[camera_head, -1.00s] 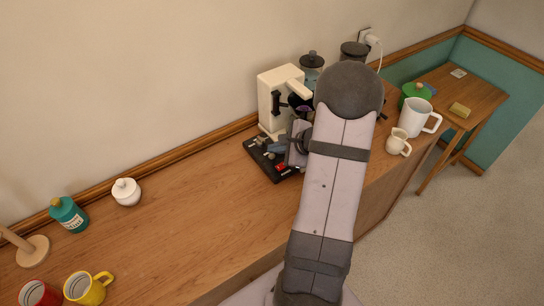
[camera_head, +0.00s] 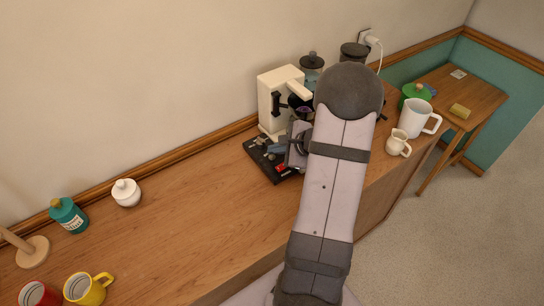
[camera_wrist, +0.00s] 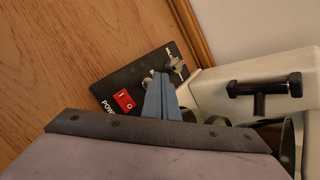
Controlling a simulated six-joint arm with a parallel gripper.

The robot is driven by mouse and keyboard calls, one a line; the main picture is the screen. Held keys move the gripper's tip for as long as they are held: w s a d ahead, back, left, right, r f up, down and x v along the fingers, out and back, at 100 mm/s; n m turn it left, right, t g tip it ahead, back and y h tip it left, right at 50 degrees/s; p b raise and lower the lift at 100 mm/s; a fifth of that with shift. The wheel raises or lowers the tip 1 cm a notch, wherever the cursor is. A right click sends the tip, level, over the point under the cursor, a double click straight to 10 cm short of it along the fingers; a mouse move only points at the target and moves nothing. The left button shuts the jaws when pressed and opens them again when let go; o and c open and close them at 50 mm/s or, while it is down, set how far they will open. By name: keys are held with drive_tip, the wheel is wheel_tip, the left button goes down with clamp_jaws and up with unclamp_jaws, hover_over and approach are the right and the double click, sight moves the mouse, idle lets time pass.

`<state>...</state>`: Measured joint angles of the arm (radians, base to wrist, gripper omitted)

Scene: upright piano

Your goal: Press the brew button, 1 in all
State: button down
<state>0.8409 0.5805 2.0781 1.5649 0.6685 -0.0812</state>
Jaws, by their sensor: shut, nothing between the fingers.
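The cream coffee machine (camera_head: 268,101) stands on the wooden counter against the wall, with a black control panel (camera_head: 252,148) at its base. In the wrist view the panel (camera_wrist: 118,82) carries a red rocker switch (camera_wrist: 124,100) beside the word POWER. A metal toggle (camera_wrist: 178,66) sits near its far edge by another label, too small to read. My gripper (camera_head: 272,148) is shut and empty, its blue-grey fingertips (camera_wrist: 158,80) over the middle of the panel. They hide part of it, and no brew button can be made out. Whether they touch the panel I cannot tell.
A white pitcher (camera_head: 414,118) and a small cream jug (camera_head: 397,144) stand right of my arm. The counter between is clear.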

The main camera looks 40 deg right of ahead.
drive_tip(key=shift+f+b, duration=0.8)
drive_tip(key=shift+b, duration=0.4)
idle(1.4)
idle(0.4)
drive_tip(key=shift+r+p, duration=0.5)
drive_tip(key=shift+r, duration=0.3)
drive_tip(key=shift+r, duration=0.1)
drive_tip(key=shift+r+p, duration=1.8)
drive_tip(key=shift+r, duration=0.6)
